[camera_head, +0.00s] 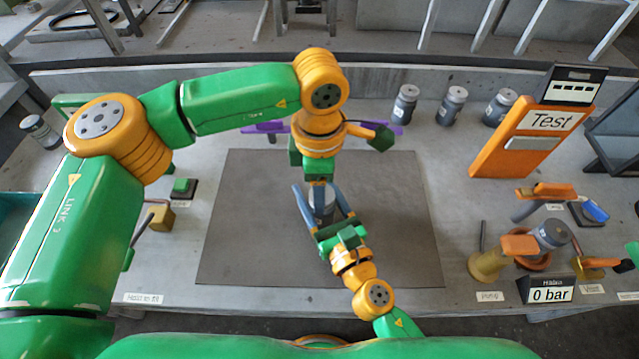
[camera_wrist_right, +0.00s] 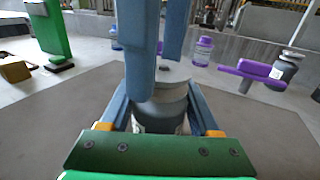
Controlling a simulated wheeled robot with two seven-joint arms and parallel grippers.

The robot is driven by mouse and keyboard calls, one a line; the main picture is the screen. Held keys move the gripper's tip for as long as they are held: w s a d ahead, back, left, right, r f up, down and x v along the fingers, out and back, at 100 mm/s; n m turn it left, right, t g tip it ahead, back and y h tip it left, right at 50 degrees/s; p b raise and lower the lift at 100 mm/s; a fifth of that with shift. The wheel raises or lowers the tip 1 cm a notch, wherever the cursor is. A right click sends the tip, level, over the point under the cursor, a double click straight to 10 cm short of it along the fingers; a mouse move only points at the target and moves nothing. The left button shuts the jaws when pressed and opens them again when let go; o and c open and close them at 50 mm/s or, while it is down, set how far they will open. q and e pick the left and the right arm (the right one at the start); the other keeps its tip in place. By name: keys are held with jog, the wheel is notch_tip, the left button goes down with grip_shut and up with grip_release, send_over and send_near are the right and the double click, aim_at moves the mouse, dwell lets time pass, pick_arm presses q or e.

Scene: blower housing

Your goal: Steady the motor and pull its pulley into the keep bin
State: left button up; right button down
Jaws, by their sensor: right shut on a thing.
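The motor (camera_head: 322,203) is a grey upright cylinder near the middle of the dark mat. In the right wrist view the motor (camera_wrist_right: 162,108) stands between the blue fingers of my right gripper (camera_wrist_right: 160,118), which is shut on its sides. My right gripper (camera_head: 329,219) reaches it from the front in the head view. My left gripper (camera_head: 319,186) points down over the motor. Its blue fingers (camera_wrist_right: 157,75) look apart, one nearer the camera beside the motor's top. A small dark stub shows on top; I cannot clearly make out the pulley. No bin is clearly labelled.
A teal open container (camera_head: 14,212) is at the left edge. The dark mat (camera_head: 250,240) is otherwise clear. Purple rests (camera_head: 268,127) and several grey jars (camera_head: 404,103) stand behind. An orange Test panel (camera_head: 535,135) and pump fittings (camera_head: 490,262) are at right.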

pick_arm(q)
grip_shut()
jog(key=shift+r, duration=0.25)
dwell(0.4)
jog(key=shift+r, duration=0.9)
jog(key=shift+r, duration=2)
pick_arm(e)
jog(key=shift+c, duration=0.2)
grip_release()
